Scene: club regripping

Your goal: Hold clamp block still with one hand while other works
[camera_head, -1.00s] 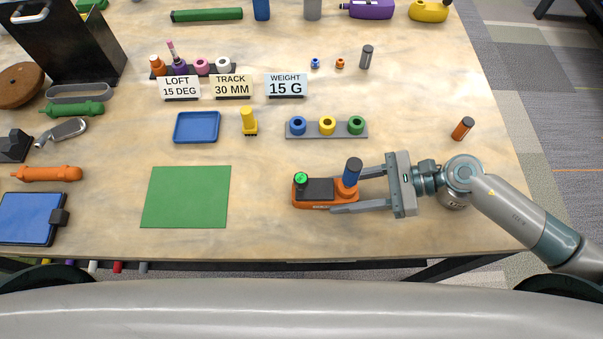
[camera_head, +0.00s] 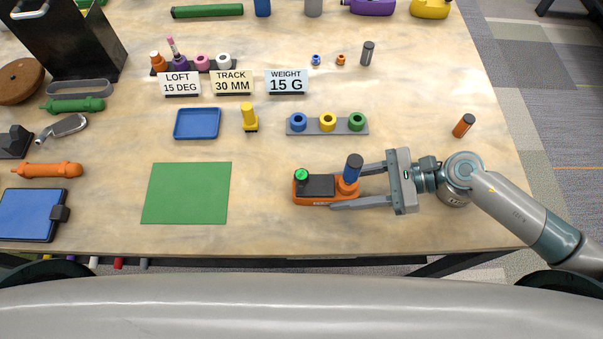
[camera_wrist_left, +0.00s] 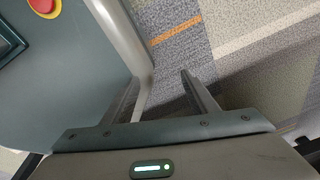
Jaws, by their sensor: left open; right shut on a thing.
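The clamp block looks to be the orange block (camera_head: 322,200) with a dark top, a green round knob (camera_head: 302,175) and a blue upright post (camera_head: 352,170) with a dark cap. It rests near the table's front edge, right of the green mat. My right gripper (camera_head: 347,187) comes from the right and is shut on the block's right end, one finger on each side of it. My left gripper is out of the head view. In the left wrist view it (camera_wrist_left: 160,78) is open and empty, beside my own body with carpet beyond.
A green mat (camera_head: 186,193) lies left of the block. Behind are a blue tray (camera_head: 197,123), a yellow piece (camera_head: 249,118) and a grey rack (camera_head: 342,127) with blue, yellow and green rings. An orange cylinder (camera_head: 463,126) stands at the right. Table around the block is clear.

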